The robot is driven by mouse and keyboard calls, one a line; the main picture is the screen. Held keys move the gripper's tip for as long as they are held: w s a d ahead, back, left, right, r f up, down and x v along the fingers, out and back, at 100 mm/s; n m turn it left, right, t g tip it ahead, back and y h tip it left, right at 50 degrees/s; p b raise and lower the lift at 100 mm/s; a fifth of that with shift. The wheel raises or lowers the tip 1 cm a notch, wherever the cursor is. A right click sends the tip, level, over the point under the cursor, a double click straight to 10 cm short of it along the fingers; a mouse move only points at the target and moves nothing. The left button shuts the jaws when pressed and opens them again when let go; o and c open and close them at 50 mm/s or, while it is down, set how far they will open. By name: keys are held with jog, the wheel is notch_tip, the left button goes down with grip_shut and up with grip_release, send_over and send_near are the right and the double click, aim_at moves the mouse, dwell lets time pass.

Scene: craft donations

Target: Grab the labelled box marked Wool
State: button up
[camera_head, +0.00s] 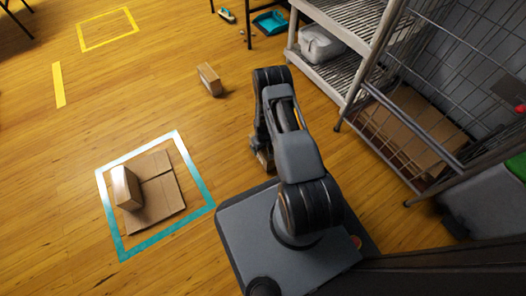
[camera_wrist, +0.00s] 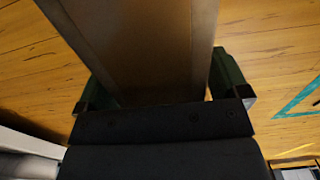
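In the wrist view, a brown cardboard box (camera_wrist: 150,45) fills the space between the two dark green fingers of my gripper (camera_wrist: 162,82). The fingers lie against its sides, so the gripper looks shut on it. No label shows on the face in view. In the head view my arm hides most of the gripper; a small brown patch (camera_head: 265,158) shows at its lower end. Another cardboard box (camera_head: 209,79) stands on the floor beyond my arm. A third box (camera_head: 127,188) stands on flat cardboard at the left. I cannot read a Wool label on any box.
A teal tape square (camera_head: 205,197) surrounds the flat cardboard (camera_head: 163,193). A yellow tape square (camera_head: 82,38) lies farther off. A wire shelf rack (camera_head: 335,75) with a pale bin (camera_head: 320,43) stands at the right. A blue dustpan (camera_head: 270,22) lies at the back. Open wooden floor lies left.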

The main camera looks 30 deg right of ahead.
jog(key=c, duration=0.9)
jog(key=shift+c, duration=0.4)
jog(key=shift+r, duration=0.1)
